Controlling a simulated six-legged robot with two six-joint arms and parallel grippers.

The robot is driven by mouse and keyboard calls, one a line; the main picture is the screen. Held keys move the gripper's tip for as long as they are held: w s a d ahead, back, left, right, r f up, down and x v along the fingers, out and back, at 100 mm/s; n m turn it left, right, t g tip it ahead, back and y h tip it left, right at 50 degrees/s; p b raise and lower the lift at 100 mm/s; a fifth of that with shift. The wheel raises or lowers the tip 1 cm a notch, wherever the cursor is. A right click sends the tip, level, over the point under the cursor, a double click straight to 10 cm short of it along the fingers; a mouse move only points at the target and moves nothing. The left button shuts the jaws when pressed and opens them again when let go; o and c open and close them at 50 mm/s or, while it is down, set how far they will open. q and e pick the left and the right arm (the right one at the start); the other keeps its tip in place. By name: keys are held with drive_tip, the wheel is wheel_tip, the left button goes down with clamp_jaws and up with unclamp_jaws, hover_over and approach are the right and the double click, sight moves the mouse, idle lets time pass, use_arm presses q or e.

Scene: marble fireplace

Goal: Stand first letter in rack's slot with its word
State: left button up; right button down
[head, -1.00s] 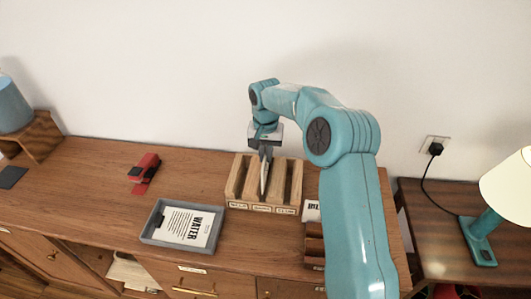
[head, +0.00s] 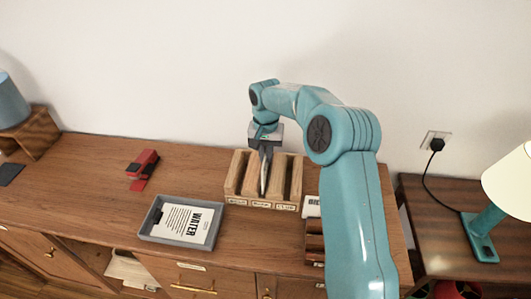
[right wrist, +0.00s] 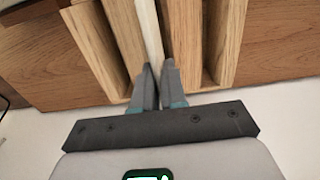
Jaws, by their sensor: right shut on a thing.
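A white letter (head: 264,179) stands on edge, seen nearly edge-on, in the middle slot of the wooden rack (head: 235,182). My right gripper (head: 266,156) is shut on its top edge, from above. In the right wrist view the letter (right wrist: 150,30) is a thin pale strip between the fingertips (right wrist: 158,78), with the rack's dividers (right wrist: 187,45) on both sides. The small labels on the rack's front are too small to read. A grey tray (head: 147,227) holds a sheet (head: 184,222) headed WATER. My left gripper is out of view.
Another white paper (head: 312,206) with dark print lies right of the rack, partly hidden by my right arm. A red stapler-like object (head: 143,169) sits at the left. A lamp (head: 487,230) stands on the side table at right. The cabinet top between stapler and rack is clear.

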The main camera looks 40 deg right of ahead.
drive_tip(key=shift+f, duration=0.1)
idle(0.3)
drive_tip(key=shift+f+b, duration=1.15)
drive_tip(key=shift+f, duration=0.65)
drive_tip(key=c, duration=1.1)
unclamp_jaws()
wheel_tip(320, 180, up, 9)
drive_tip(key=p, duration=0.7)
drive_tip(key=shift+r, duration=0.1)
